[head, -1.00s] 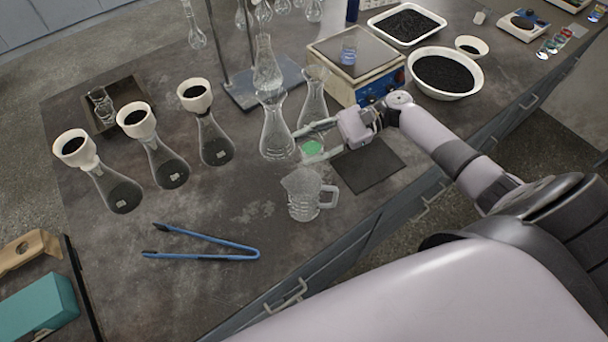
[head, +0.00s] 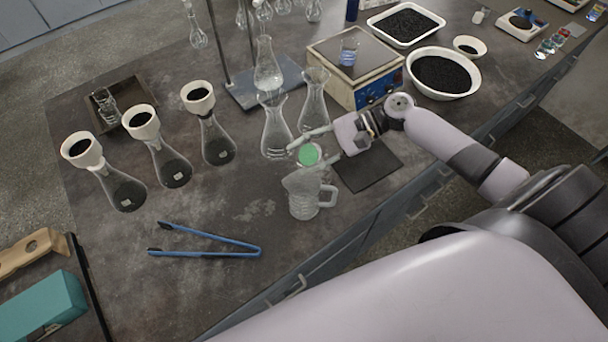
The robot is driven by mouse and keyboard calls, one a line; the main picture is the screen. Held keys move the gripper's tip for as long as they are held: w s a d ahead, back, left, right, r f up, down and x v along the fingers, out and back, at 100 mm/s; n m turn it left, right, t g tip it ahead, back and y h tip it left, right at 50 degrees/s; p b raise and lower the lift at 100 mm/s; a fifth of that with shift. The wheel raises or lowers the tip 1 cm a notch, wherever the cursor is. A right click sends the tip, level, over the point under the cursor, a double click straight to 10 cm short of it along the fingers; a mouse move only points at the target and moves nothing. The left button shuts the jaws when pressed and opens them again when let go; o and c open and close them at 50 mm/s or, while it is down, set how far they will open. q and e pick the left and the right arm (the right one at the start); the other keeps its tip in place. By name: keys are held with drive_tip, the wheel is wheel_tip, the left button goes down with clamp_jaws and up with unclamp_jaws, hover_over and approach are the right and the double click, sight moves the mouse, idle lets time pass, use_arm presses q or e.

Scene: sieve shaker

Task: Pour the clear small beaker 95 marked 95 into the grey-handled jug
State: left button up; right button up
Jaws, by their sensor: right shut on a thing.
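The grey-handled jug (head: 305,198) stands upright on the dark bench, its handle to the right. My right gripper (head: 306,153) is shut on a small clear vessel with a green patch (head: 308,155), apparently the small beaker 95. It holds the beaker just above and behind the jug's mouth, overlapping its rim in the view. The beaker's glass outline is faint, and I cannot read any marking. Whether the green is liquid or a label, and whether anything flows, I cannot tell. My left gripper is not in view.
Clear flasks (head: 276,135) stand close behind the beaker. A dark mat (head: 370,168) lies right of the jug. Blue tongs (head: 210,243) lie at the front left. Several flasks with white funnels (head: 168,165) stand at the left. A hotplate (head: 362,72) is behind.

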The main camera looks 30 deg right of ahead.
drive_tip(key=shift+r, duration=0.1)
drive_tip(key=shift+s+r+h, duration=0.1)
drive_tip(key=shift+s+h, duration=0.15)
drive_tip(key=shift+h, duration=0.05)
drive_tip(key=shift+w+a+n, duration=0.1)
drive_tip(key=shift+w+n, duration=0.1)
drive_tip(key=shift+n, duration=0.1)
drive_tip(key=shift+s, duration=0.25)
drive_tip(key=shift+f, duration=0.2)
drive_tip(key=shift+w+f+h+b, duration=0.1)
drive_tip(key=shift+w+h+b, duration=0.1)
drive_tip(key=shift+h+b, duration=0.1)
drive_tip(key=shift+t, duration=0.3)
drive_tip(key=shift+s+f+n, duration=0.1)
drive_tip(key=shift+s+n, duration=0.1)
drive_tip(key=shift+n, duration=0.2)
